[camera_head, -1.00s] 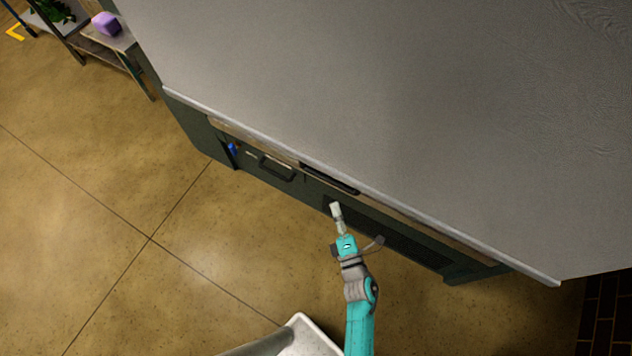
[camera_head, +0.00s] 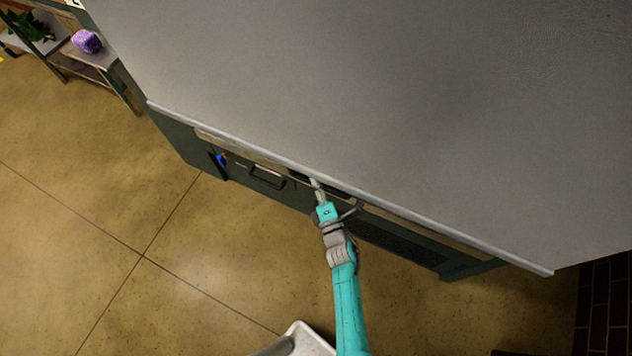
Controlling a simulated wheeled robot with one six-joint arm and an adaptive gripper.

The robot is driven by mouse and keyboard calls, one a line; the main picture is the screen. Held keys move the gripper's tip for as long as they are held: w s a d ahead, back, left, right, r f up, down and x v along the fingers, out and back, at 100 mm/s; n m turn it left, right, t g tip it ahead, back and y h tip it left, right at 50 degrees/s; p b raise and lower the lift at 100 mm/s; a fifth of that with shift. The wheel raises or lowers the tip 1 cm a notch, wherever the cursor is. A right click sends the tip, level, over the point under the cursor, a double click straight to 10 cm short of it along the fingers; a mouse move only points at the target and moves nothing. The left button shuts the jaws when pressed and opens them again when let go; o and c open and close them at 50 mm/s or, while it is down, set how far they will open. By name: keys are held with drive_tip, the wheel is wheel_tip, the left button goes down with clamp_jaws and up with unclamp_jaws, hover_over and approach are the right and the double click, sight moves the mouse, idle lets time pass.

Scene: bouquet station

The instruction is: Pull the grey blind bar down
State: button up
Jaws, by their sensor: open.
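A short dark grey bar (camera_head: 339,191), which looks like the blind bar, runs just under the front edge of the big grey top. My gripper (camera_head: 315,184) is at this bar, with its pale fingers overlapping it in the picture. The jaws are open, but the gap between them is too small to see. I cannot tell whether the fingers touch the bar. The fingers and wrist hide the bar's middle.
The grey top (camera_head: 330,90) overhangs a dark cabinet front. A drawer handle (camera_head: 267,178) is left of my gripper, with a small blue thing (camera_head: 221,159) farther left. A dark panel (camera_head: 400,243) is at lower right. A purple object (camera_head: 87,41) sits on a far shelf. Floor at left is clear.

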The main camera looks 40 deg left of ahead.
clamp_jaws()
drive_tip(key=shift+f, duration=0.1)
